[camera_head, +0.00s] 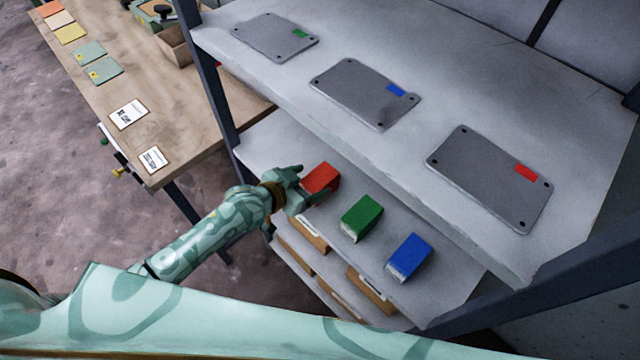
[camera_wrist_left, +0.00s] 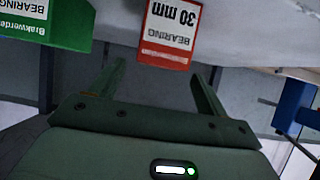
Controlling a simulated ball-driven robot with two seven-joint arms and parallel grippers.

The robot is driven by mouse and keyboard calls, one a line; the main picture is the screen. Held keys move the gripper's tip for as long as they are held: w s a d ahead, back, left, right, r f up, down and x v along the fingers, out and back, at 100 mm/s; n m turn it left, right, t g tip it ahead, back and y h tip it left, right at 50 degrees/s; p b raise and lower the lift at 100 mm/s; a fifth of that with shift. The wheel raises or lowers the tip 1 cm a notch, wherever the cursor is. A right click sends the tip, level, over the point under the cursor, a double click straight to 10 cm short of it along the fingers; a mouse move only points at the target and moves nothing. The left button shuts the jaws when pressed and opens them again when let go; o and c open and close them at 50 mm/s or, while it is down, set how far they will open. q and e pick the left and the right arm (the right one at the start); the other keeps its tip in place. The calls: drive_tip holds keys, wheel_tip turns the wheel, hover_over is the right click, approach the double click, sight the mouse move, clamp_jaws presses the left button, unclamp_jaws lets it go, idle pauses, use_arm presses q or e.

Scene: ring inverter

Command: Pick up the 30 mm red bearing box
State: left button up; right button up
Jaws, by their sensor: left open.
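The red bearing box (camera_head: 321,178) sits on the middle shelf, leftmost in a row of three boxes. In the left wrist view the red box (camera_wrist_left: 168,32) shows a white label reading "30 mm BEARING", upside down. My left gripper (camera_head: 307,188) is open at the near left end of the red box. In the left wrist view the two fingers of my left gripper (camera_wrist_left: 158,72) stand apart, with the red box ahead, roughly between them; nothing is held. Whether the fingertips overlap its sides, I cannot tell. My right gripper is not in view.
A green box (camera_head: 362,218) and a blue box (camera_head: 408,257) stand to the right on the same shelf. The upper shelf (camera_head: 330,135) overhangs, carrying three grey plates. A dark post (camera_head: 212,85) rises at left. A wooden table (camera_head: 150,100) holds cards. Drawers lie below.

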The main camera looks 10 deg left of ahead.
sight(318, 178)
use_arm(q)
drive_tip(key=x, duration=0.3)
drive_tip(key=shift+d+f+b, duration=0.1)
drive_tip(key=shift+b, duration=0.25)
drive_tip(key=c, duration=1.4)
